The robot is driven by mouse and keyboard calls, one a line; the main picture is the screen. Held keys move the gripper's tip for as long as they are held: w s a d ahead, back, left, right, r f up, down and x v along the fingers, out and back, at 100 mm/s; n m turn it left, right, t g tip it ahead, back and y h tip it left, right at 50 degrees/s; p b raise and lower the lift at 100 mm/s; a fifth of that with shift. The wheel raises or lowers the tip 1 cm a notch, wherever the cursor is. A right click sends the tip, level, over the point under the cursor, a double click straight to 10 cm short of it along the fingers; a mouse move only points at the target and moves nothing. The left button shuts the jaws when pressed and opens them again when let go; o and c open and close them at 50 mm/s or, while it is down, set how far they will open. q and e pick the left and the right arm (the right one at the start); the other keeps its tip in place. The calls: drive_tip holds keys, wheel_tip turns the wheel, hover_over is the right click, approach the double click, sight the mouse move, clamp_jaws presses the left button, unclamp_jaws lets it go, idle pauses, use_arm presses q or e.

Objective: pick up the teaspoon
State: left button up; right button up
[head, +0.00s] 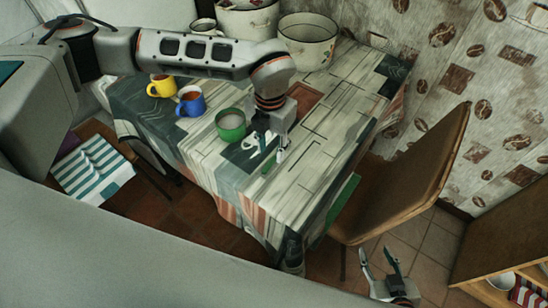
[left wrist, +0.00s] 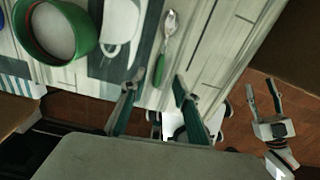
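The teaspoon (head: 268,168) has a green handle and a metal bowl and lies on the patterned tablecloth near the table's front edge. In the left wrist view the teaspoon (left wrist: 160,68) points its handle end toward the gap between my left gripper's fingers. My left gripper (head: 271,146) is over the table by the spoon, partly covering it in the head view. In the left wrist view this gripper (left wrist: 155,83) is open and empty; its height above the cloth is hard to tell. My right gripper (head: 382,264) is open and empty, away from the table at the lower right.
Large enamel pots (head: 308,43) stand at the back. A chair (head: 410,185) is at the right. The table right of the spoon is clear.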

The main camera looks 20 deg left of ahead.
sight(271, 162)
use_arm(q)
wheel_tip(271, 162, down, 4)
drive_tip(key=shift+a+f, duration=0.1)
drive_tip(key=shift+f, duration=0.15)
clamp_jaws()
drive_tip(key=shift+r, duration=0.15)
